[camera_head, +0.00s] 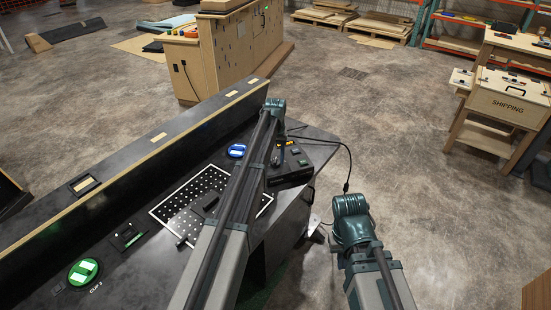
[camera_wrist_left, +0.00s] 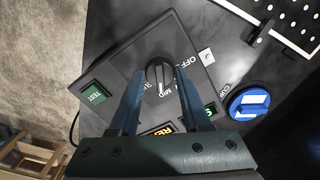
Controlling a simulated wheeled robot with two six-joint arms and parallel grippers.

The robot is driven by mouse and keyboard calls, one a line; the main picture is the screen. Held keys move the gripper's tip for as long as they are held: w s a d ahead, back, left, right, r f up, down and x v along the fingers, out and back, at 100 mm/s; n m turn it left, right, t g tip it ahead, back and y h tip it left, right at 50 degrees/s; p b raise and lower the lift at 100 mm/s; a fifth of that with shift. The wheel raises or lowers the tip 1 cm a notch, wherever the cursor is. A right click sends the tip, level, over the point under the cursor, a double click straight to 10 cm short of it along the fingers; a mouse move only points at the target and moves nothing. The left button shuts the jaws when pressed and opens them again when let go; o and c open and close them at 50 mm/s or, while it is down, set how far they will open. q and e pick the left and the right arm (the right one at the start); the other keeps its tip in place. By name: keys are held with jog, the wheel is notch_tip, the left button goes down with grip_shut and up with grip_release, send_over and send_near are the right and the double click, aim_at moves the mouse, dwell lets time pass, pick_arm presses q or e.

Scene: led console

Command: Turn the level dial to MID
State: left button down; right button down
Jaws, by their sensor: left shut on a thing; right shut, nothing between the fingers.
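The level dial (camera_wrist_left: 160,75) is a round black knob on the console panel in the left wrist view. OFF is printed to its upper right and MID just below it; another label is partly hidden by a finger. My left gripper (camera_wrist_left: 161,82) is shut on the dial, one finger on each side. In the head view my left gripper (camera_head: 279,152) reaches down over the console box (camera_head: 289,175), and my arm hides the dial. I cannot tell exactly where the knob points. My right gripper (camera_head: 352,232) is off the table's right side, apart from the console, its fingers hard to make out.
A green TEST button (camera_wrist_left: 97,96) and an orange-lit display (camera_wrist_left: 159,129) are near the dial. A blue round button (camera_head: 237,151), a perforated plate (camera_head: 184,204) and a green round button (camera_head: 83,271) are on the dark desk. A cable runs off its right edge.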

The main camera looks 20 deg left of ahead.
aim_at(275, 160)
pick_arm(q)
jog(key=shift+n, duration=0.3)
dwell(0.4)
jog(key=shift+c, duration=1.8)
grip_release()
notch_tip(275, 160, up, 14)
jog(key=p, duration=1.4)
jog(key=shift+f, duration=0.1)
